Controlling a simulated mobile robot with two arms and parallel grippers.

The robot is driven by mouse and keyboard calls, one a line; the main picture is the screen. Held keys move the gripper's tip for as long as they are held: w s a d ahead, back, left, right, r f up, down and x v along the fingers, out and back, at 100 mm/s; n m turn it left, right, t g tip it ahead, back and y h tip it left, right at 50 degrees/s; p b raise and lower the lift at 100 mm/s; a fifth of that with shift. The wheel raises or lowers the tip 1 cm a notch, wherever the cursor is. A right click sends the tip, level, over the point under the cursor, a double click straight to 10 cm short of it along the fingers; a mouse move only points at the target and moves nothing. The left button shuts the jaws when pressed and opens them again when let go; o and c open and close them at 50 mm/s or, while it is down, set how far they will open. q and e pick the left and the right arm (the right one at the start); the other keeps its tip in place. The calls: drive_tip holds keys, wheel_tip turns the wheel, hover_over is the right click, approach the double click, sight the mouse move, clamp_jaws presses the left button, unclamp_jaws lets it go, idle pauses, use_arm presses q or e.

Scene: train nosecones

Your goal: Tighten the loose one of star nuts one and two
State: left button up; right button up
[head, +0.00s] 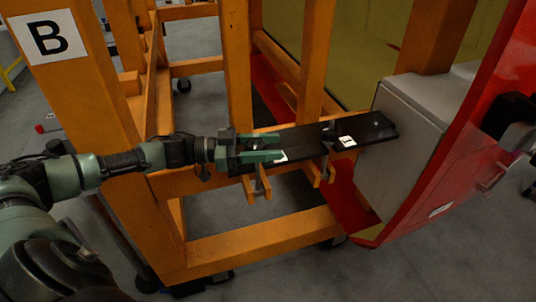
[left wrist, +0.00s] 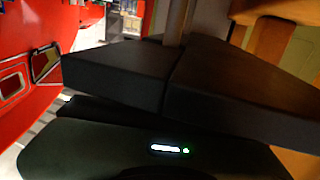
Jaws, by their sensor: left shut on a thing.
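My left gripper (head: 277,146) reaches in from the left over a black bar (head: 372,128) on the orange frame. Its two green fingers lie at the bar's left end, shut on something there. It looks like the star nut at that end, but the fingers hide it. In the left wrist view, a grey rod (left wrist: 175,22) rises behind the seam between two dark blocks; no nut shows there. A small dark star nut (head: 328,129) stands on the bar farther right, apart from the gripper, beside a white label (head: 347,141). Which nut is loose cannot be told. My right gripper is out of view.
An orange post (head: 238,70) and another orange post (head: 311,65) rise close behind the bar. A grey box (head: 405,130) and the red nosecone (head: 460,150) stand to the right. A second white label (head: 281,156) is partly covered. Open floor shows below the frame.

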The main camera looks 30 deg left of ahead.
use_arm(q)
drive_tip(key=m+g+h, duration=0.1)
drive_tip(key=g, duration=0.1)
drive_tip(key=m+g+h+b, duration=0.1)
drive_tip(key=m+g, duration=0.1)
drive_tip(key=m+g+b, duration=0.1)
drive_tip(key=g, duration=0.1)
drive_tip(key=shift+s+d+h, duration=0.25)
drive_tip(key=shift+s+h, duration=0.15)
drive_tip(key=shift+s+m+g+h+b, duration=0.2)
drive_tip(key=shift+m+g+b, duration=0.3)
drive_tip(key=shift+m+g, duration=0.5)
drive_tip(key=shift+s+m+g+h+b, duration=0.1)
drive_tip(key=shift+s+m+g+b, duration=0.3)
drive_tip(key=shift+g, duration=0.9)
drive_tip(key=shift+r+m+g, duration=0.1)
drive_tip(key=shift+m+g, duration=0.2)
drive_tip(key=shift+m, duration=0.1)
drive_tip(key=o, duration=1.4)
drive_tip(key=shift+d, duration=0.1)
drive_tip(key=shift+c, duration=0.2)
drive_tip(key=a, duration=0.2)
drive_tip(key=a+b, duration=0.1)
drive_tip(key=a, duration=0.1)
drive_tip(key=a+b, duration=0.1)
drive_tip(key=a, duration=0.1)
drive_tip(key=shift+w+a, duration=0.25)
drive_tip(key=shift+a, duration=0.05)
drive_tip(key=shift+a+b, duration=0.3)
drive_tip(key=shift+a, duration=0.3)
